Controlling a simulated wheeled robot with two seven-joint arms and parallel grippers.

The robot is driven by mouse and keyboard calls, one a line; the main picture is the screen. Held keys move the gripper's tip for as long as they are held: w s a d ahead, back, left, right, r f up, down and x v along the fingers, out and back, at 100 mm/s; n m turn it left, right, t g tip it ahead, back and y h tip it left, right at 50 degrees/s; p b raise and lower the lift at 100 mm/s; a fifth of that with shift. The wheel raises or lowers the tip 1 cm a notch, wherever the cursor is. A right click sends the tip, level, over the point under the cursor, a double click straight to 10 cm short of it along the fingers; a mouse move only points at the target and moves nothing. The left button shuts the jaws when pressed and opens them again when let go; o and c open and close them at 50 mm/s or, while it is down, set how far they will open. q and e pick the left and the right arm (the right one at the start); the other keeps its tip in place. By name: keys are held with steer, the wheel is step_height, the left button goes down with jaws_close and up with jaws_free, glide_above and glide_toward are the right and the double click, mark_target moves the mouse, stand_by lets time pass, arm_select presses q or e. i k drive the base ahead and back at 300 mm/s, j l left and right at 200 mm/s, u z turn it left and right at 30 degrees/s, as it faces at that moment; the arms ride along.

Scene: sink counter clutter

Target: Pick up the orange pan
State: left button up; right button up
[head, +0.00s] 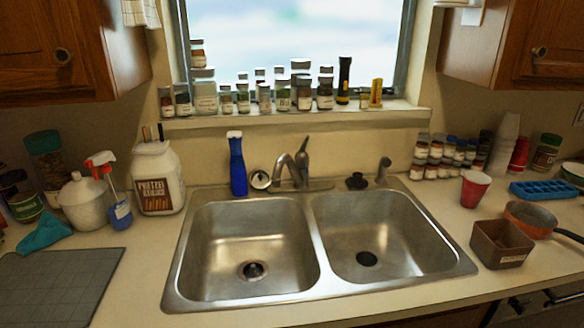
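The orange pan (531,217) sits on the counter at the right of the head view. Its dark handle (568,235) points to the right and slightly toward the front, running to the picture's edge. A brown square container (501,246) stands just in front of the pan and to its left, and hides part of the pan's near side. Neither of my grippers shows in the head view.
A red cup (474,188) stands left of and behind the pan, and a blue ice tray (546,190) lies behind it. The double sink (320,299) fills the middle. Jars and stacked cups (505,145) line the back right. A grey mat (55,287) lies front left.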

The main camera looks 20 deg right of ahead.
mark_target(535, 221)
steer(key=z, duration=2.15)
steer(key=i+l+z, duration=0.15)
steer(key=z, duration=0.15)
steer(key=i+l+z, duration=0.15)
steer(key=z, duration=0.2)
